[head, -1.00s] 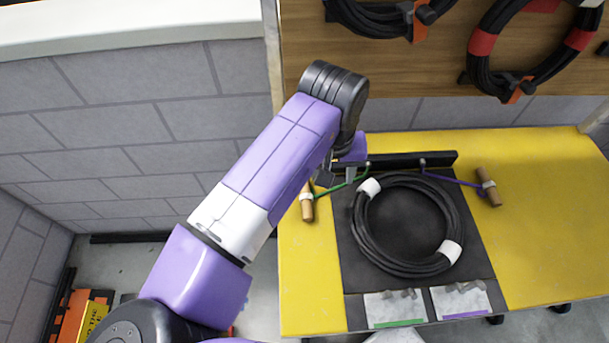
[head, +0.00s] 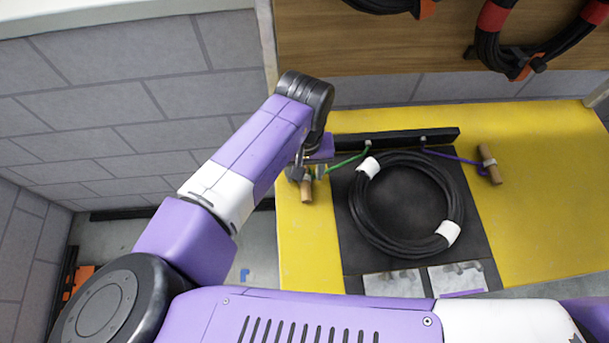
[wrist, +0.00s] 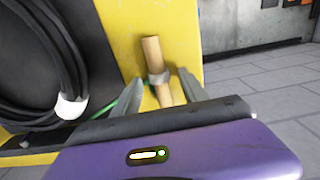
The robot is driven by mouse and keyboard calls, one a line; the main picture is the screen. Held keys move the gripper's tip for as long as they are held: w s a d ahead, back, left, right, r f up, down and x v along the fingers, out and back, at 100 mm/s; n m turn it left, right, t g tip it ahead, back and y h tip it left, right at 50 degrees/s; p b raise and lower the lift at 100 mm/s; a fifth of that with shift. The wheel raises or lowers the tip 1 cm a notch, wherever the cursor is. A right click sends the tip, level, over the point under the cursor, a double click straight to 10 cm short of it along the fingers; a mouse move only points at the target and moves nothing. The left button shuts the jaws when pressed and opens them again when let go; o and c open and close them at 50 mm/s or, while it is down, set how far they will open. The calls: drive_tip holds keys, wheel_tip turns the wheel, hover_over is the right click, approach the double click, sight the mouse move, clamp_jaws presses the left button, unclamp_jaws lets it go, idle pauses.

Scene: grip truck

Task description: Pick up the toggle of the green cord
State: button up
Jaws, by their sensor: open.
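The green cord's toggle (head: 306,189) is a short light-brown wooden peg with a grey band, lying near the left edge of the yellow table. The green cord (head: 347,161) runs from it to the black bar behind the coil. My gripper (head: 307,174) is at the toggle, partly hiding its upper end. In the wrist view the toggle (wrist: 156,75) shows between the two open fingers of my gripper (wrist: 156,90), its near end hidden behind the gripper body. I cannot tell whether a finger touches it. The green cord (wrist: 103,108) passes by the left finger there.
A coiled black cable (head: 361,220) with white bands lies on a black mat (head: 475,235). A purple cord (head: 455,157) with its own toggle (head: 490,165) lies to the right. The black bar (head: 400,139) stands behind the coil. More cables hang on the wooden board (head: 330,40).

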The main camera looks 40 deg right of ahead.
drive_tip(key=shift+f, duration=0.2)
clamp_jaws()
drive_tip(key=shift+r, duration=0.1)
wheel_tip(320, 180, up, 11)
drive_tip(key=shift+r, duration=0.15)
idle(0.5)
